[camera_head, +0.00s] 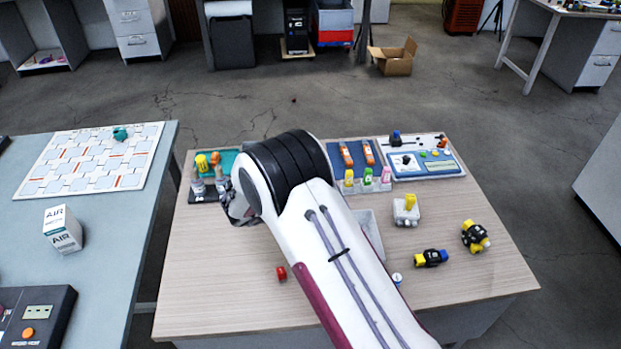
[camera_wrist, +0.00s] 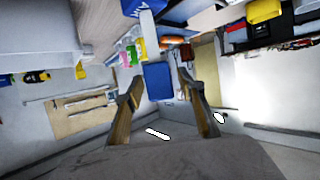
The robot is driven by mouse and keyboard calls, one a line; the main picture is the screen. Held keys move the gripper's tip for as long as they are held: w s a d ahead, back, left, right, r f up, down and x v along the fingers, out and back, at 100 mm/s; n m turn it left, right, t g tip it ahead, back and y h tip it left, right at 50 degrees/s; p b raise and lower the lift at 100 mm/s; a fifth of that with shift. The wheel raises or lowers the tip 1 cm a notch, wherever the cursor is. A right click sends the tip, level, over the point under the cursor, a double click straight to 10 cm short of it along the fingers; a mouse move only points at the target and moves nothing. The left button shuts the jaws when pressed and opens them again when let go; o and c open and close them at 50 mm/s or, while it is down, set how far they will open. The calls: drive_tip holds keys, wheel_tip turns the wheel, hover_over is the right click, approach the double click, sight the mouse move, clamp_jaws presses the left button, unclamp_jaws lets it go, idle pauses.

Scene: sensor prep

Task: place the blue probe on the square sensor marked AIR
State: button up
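I cannot clearly pick out the blue probe. A blue-topped piece (camera_head: 396,137) stands on the white panel at the back right. My gripper (camera_wrist: 159,76) has its two fingers spread apart in the wrist view. A blue block-like shape (camera_wrist: 158,85) shows between them, with no clear contact. In the head view my arm hides most of the gripper, over the wooden table's back left.
A grid board (camera_head: 70,160) lies on the left table (camera_head: 120,235). The wooden table's front left is clear.

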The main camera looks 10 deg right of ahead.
drive_tip(key=v, duration=1.2)
drive_tip(key=shift+f, duration=0.1)
idle(0.6)
wheel_tip(320, 180, up, 20)
drive_tip(key=w+a+n+t+y, duration=0.2)
drive_tip(key=w+n+t+y, duration=0.15)
drive_tip(key=y, duration=0.55)
drive_tip(key=s+d+r+n+g+y, duration=0.1)
drive_tip(key=s+r+n+y, duration=0.15)
drive_tip(key=s, duration=0.35)
drive_tip(key=s+d+r+n+g+y, duration=0.1)
drive_tip(key=s+d+r, duration=0.15)
drive_tip(key=s, duration=0.35)
drive_tip(key=s+d+f+g+h, duration=0.1)
drive_tip(key=s+d, duration=0.3)
drive_tip(key=s, duration=0.5)
drive_tip(key=s+d+f+n+g+h, duration=0.1)
drive_tip(key=s+d, duration=0.4)
drive_tip(key=s, duration=0.5)
drive_tip(key=s+d+f+n+g+h, duration=0.1)
drive_tip(key=s+d+f+g, duration=0.2)
drive_tip(key=s, duration=0.7)
drive_tip(key=shift+s+d+f, duration=0.2)
drive_tip(key=shift+d+f, duration=0.55)
drive_tip(key=shift+d, duration=0.45)
